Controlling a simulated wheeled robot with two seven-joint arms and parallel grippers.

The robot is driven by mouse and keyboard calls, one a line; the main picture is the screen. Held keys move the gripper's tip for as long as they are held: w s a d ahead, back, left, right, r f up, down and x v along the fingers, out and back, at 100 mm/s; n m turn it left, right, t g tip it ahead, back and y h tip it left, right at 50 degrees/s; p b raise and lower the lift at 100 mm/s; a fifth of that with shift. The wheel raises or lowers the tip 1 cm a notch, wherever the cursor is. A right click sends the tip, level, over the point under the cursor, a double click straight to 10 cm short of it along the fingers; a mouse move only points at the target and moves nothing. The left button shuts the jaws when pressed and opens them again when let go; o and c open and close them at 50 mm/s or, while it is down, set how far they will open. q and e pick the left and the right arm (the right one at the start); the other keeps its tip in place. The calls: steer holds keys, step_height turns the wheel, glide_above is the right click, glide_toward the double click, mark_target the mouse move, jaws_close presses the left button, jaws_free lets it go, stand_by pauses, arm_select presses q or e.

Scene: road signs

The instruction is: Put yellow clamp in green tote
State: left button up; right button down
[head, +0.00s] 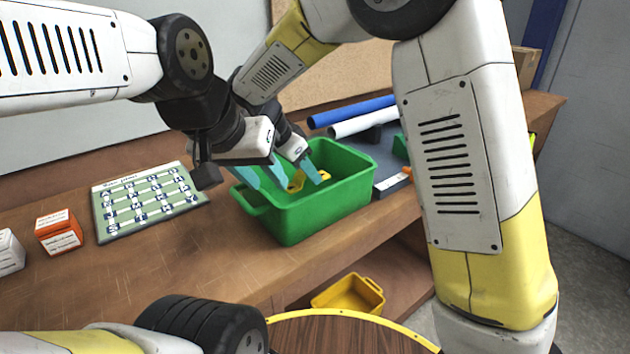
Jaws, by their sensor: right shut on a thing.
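The green tote (290,226) stands on the wooden bench in the middle of the head view. The yellow clamp (297,181) shows low between teal fingertips, within the tote's outline. My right gripper (297,176) is shut on the clamp, inside or just above the tote opening; whether the clamp touches the tote floor cannot be told. My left gripper (258,177) is over the tote's left rim, close beside the right one and partly in front of it. The overlapping fingers hide the gap between its jaws and part of the clamp.
A green and white sign board (147,203), an orange box (59,232) and a white box (8,252) are left of the tote. Blue (352,111) and white (362,121) tubes lie behind it. A yellow bin (347,295) sits below. Bare bench lies front left.

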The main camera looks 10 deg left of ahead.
steer(key=shift+f, duration=2.75)
steer(key=shift+f, duration=0.15)
steer(key=c, duration=1)
jaws_free()
